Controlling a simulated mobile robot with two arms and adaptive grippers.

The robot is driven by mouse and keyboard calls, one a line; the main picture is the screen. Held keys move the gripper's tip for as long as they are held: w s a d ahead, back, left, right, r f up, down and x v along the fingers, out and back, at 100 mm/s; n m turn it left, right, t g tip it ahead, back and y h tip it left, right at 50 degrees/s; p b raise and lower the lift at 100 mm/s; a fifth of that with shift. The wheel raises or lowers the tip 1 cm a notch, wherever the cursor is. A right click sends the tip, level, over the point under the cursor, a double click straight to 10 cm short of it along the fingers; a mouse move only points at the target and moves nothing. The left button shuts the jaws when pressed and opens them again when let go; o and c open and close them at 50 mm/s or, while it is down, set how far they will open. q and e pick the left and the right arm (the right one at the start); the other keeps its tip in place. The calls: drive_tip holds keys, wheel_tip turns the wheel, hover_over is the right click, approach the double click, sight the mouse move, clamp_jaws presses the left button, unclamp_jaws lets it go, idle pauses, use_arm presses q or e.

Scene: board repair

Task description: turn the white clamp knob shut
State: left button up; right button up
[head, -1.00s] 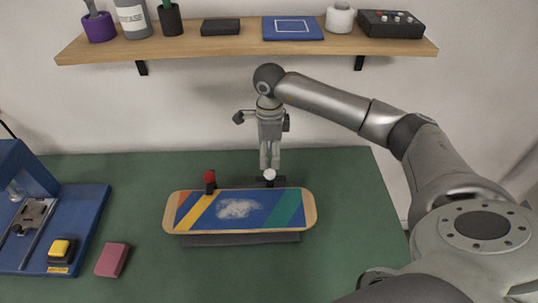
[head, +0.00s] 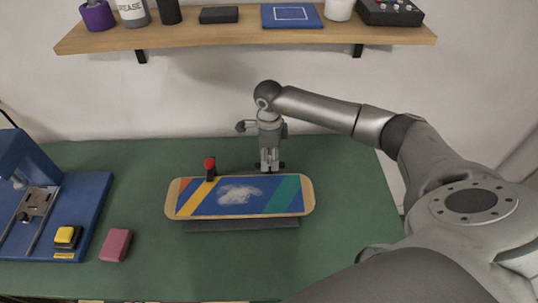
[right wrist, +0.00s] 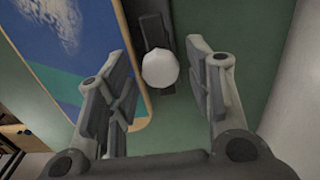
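The white clamp knob (right wrist: 160,68) shows in the right wrist view between the two open fingers of my right gripper (right wrist: 158,90), with a gap on each side. It sits on a dark clamp piece (right wrist: 155,25) at the board's edge. In the head view my right gripper (head: 269,165) points down behind the skateboard deck (head: 238,197) and hides the white knob. The deck has orange, yellow, blue and green bands. A red clamp knob (head: 209,163) stands at the deck's back edge, left of my gripper. My left gripper is not in view.
A blue machine base (head: 80,215) with a yellow-and-black block (head: 67,237) is at the left. A pink block (head: 116,245) lies beside it on the green mat (head: 340,240). A wooden shelf (head: 230,42) with several items hangs above. The mat right of the deck is clear.

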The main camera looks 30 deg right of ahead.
drive_tip(key=c, duration=0.8)
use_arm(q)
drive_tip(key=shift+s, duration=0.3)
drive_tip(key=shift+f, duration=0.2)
use_arm(e)
drive_tip(key=shift+m, duration=0.4)
drive_tip(key=shift+m+b, duration=0.5)
drive_tip(key=shift+m, duration=0.5)
drive_tip(key=m+b, duration=0.1)
drive_tip(key=m, duration=0.2)
drive_tip(key=shift+m, duration=0.4)
drive_tip(key=m, duration=0.5)
drive_tip(key=shift+r+b, duration=0.1)
drive_tip(key=shift+b, duration=0.2)
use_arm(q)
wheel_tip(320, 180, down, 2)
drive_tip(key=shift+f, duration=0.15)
use_arm(e)
drive_tip(key=m, duration=0.6)
drive_tip(key=shift+w, duration=0.1)
drive_tip(key=shift+m, duration=0.3)
